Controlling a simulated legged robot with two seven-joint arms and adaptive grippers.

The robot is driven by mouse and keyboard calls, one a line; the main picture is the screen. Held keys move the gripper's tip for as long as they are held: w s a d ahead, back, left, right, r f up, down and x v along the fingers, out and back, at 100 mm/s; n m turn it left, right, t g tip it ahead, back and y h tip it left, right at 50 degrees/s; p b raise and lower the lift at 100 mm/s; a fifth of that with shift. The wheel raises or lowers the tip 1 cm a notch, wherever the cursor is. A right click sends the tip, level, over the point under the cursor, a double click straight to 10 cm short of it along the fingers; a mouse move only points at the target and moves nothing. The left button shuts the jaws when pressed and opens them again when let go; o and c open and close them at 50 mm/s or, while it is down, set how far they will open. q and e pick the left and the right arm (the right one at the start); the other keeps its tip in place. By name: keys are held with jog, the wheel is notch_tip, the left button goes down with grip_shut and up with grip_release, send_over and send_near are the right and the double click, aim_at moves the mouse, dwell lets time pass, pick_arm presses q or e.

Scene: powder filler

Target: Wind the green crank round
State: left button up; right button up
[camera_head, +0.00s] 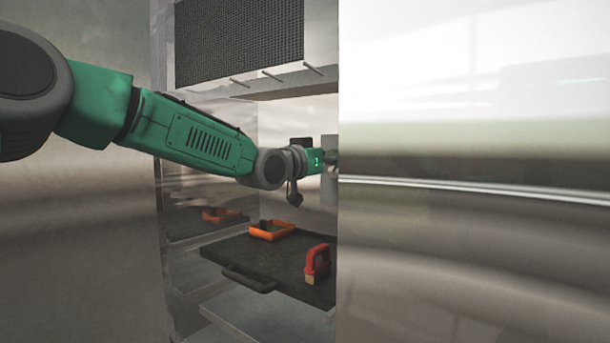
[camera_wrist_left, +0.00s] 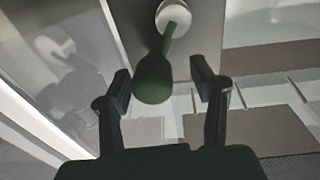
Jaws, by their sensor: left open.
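The green crank shows in the left wrist view, with its rounded dark green knob (camera_wrist_left: 152,80) at the end of a short arm. That arm runs up to a round white hub (camera_wrist_left: 173,14) on a grey panel. My left gripper (camera_wrist_left: 160,70) is open, with one finger on each side of the knob. Gaps show between the knob and both fingers, and I see no contact. In the head view my left arm reaches into the machine, and its gripper end (camera_head: 331,160) is partly hidden by the metal wall. The crank cannot be made out there. My right gripper is not in view.
A shiny metal wall (camera_head: 470,240) fills the right of the head view. Below my arm, a black tray (camera_head: 262,255) bears an orange open box (camera_head: 271,230) and a red-handled brush-like tool (camera_head: 317,260). Several pegs (camera_head: 272,76) stick out below a dark mesh panel (camera_head: 240,40).

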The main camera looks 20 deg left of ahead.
pick_arm(q)
jog(key=shift+w+a+r+n, duration=0.15)
jog(key=shift+a+n, duration=0.35)
jog(key=shift+n, duration=0.7)
jog(key=w+a+f+n+y, duration=0.1)
jog(key=a+f+n, duration=0.15)
jog(key=n, duration=1.05)
jog(key=w+a+f+n+y, duration=0.15)
jog(key=f+n, duration=0.25)
jog(key=n, duration=0.9)
jog(key=b+v, duration=0.1)
jog(key=v, duration=1.3)
jog(key=shift+s+a, duration=0.25)
jog(key=shift+a, duration=0.25)
jog(key=shift+r, duration=0.1)
jog(key=shift+d, duration=0.15)
